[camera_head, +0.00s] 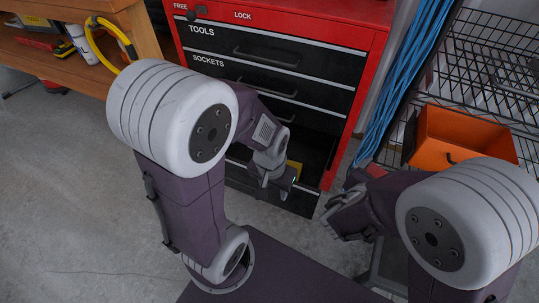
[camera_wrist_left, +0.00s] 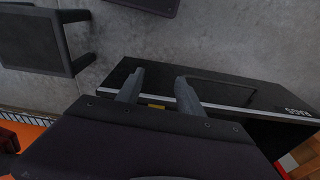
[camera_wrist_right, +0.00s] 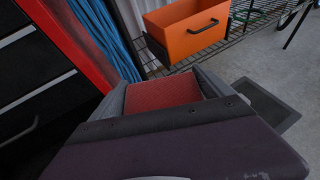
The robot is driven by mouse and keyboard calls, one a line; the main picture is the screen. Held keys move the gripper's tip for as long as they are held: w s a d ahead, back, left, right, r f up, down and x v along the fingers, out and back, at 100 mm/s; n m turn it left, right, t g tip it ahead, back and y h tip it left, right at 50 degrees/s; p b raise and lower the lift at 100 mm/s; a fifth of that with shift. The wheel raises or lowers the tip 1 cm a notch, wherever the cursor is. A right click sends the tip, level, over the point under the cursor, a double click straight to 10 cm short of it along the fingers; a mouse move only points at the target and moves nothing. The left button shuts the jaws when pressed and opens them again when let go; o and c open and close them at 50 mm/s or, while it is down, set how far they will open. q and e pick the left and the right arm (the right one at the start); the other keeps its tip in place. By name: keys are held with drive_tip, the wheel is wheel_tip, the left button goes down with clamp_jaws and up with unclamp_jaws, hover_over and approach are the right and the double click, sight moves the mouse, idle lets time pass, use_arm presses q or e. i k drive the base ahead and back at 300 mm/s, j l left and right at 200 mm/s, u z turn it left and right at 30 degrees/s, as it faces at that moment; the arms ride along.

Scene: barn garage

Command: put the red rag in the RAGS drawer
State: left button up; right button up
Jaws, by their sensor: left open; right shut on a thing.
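The red rag (camera_wrist_right: 163,92) is held between the fingers of my right gripper (camera_wrist_right: 165,88) in the right wrist view. My left gripper (camera_head: 270,182) partly hides the drawer.
The red cabinet (camera_head: 352,75) has TOOLS and SOCKETS drawers above. Blue cables (camera_head: 405,80) hang beside it. An orange bin (camera_head: 455,130) stands on the wire rack at right. A wooden bench (camera_head: 75,62) is at left. Concrete floor is clear at left.

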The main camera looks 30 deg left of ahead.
sight(245, 160)
drive_tip(key=i+j+z, duration=0.1)
drive_tip(key=j+z, duration=0.25)
drive_tip(key=j, duration=1.7)
